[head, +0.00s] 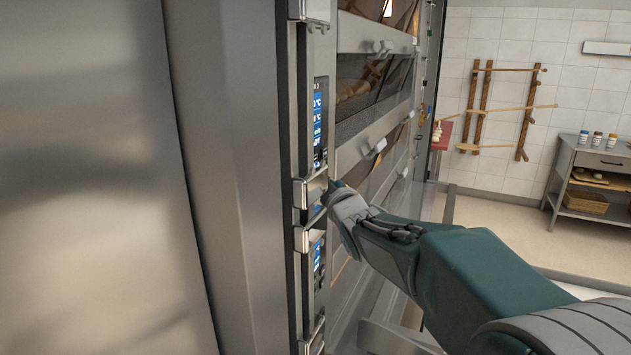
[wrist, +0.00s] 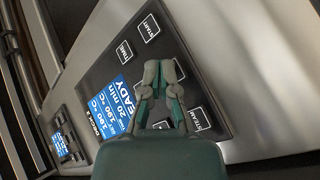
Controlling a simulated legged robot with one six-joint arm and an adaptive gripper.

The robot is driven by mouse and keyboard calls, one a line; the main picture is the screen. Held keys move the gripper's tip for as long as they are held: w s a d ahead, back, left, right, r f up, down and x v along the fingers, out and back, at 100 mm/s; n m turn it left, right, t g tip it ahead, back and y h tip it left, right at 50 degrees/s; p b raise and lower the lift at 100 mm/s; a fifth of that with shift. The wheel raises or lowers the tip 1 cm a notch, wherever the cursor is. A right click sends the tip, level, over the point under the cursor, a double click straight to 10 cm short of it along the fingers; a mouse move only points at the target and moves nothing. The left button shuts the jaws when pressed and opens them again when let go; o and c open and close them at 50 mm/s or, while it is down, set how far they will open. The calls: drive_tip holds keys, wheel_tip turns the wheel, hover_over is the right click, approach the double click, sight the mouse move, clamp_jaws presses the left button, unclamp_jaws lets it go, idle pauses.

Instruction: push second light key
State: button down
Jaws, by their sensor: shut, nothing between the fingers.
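My gripper (wrist: 160,72) is shut and empty, its fingertips in front of the key area of a dark oven control panel (wrist: 99,74). Contact with a key cannot be told. The panel shows a blue READY display (wrist: 118,102). Keys marked START (wrist: 149,28) and TIME (wrist: 125,51) are clear of the fingers; another key (wrist: 198,119) lies right of them. More keys are partly covered, and I cannot read which one is the light key. In the head view my gripper (head: 331,187) is at the oven's panel column, partly hiding a panel there.
An upper control panel (head: 318,120) and a lower one (head: 317,257) sit on the oven's narrow front column. Glass oven doors with handles (head: 378,148) stand right of it. A broad steel side (head: 90,180) fills the left. A table (head: 600,160) stands far right.

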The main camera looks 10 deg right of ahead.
drive_tip(key=shift+w+a, duration=0.1)
drive_tip(key=shift+a, duration=0.05)
idle(0.3)
drive_tip(key=shift+s+d, duration=0.55)
drive_tip(key=shift+d, duration=0.2)
drive_tip(key=s+d, duration=0.2)
drive_tip(key=d, duration=0.1)
drive_tip(key=s+d, duration=0.1)
drive_tip(key=d, duration=0.1)
drive_tip(key=shift+s, duration=0.15)
